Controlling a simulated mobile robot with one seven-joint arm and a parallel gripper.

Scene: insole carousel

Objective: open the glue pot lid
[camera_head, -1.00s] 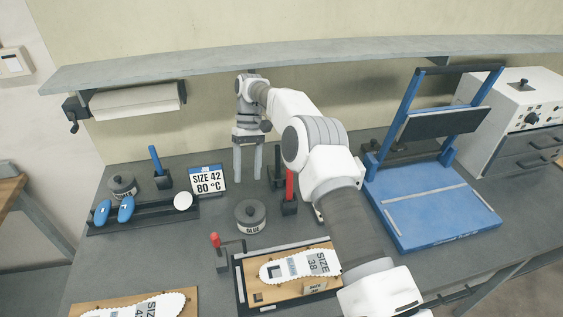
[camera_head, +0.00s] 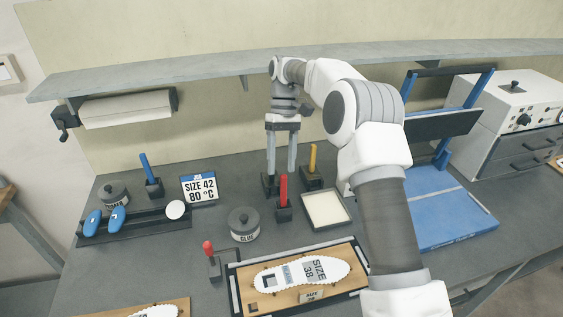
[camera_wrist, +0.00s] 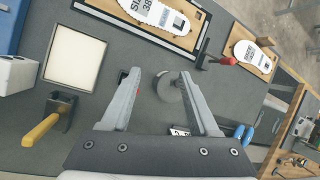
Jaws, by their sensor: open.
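The glue pot (camera_head: 243,224) is a squat grey pot with a dark lid and a small knob on top, standing upright on the bench left of centre in the head view. Its lid is on. In the wrist view the glue pot (camera_wrist: 168,88) shows beyond and between my fingers, partly hidden by one of them. My gripper (camera_head: 281,172) is open and empty, pointing down behind and to the right of the pot, apart from it. In the wrist view my gripper (camera_wrist: 157,75) shows both fingers spread.
A red-handled tool (camera_head: 283,193) stands between pot and gripper, with a yellow-handled one (camera_head: 312,165) to the right. A white tray (camera_head: 326,209), a red-knobbed clamp (camera_head: 210,258) and the insole board (camera_head: 345,259) are near. A size sign (camera_head: 199,186) stands left; a shelf (camera_head: 230,74) hangs above.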

